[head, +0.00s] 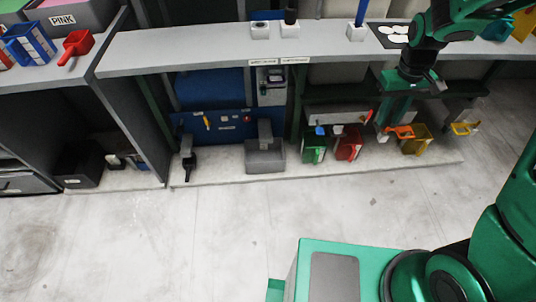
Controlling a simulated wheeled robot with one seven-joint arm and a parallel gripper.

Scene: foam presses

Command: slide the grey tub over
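The grey tub (265,160) sits upright on the low pale ledge below the worktop, left of centre in the head view. A grey spout or post stands right at its back and overlaps it in the picture. My gripper (402,112) hangs down in front of the worktop at the right, well apart from the tub. Its fingers are small and lie against coloured items behind them, so I cannot tell how far apart they are.
Green (314,149), red (349,144) and yellow (418,140) containers stand right of the tub on the ledge. A black nozzle-like item (189,163) stands to its left. The worktop (180,52) overhangs behind. The floor (170,245) in front is clear.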

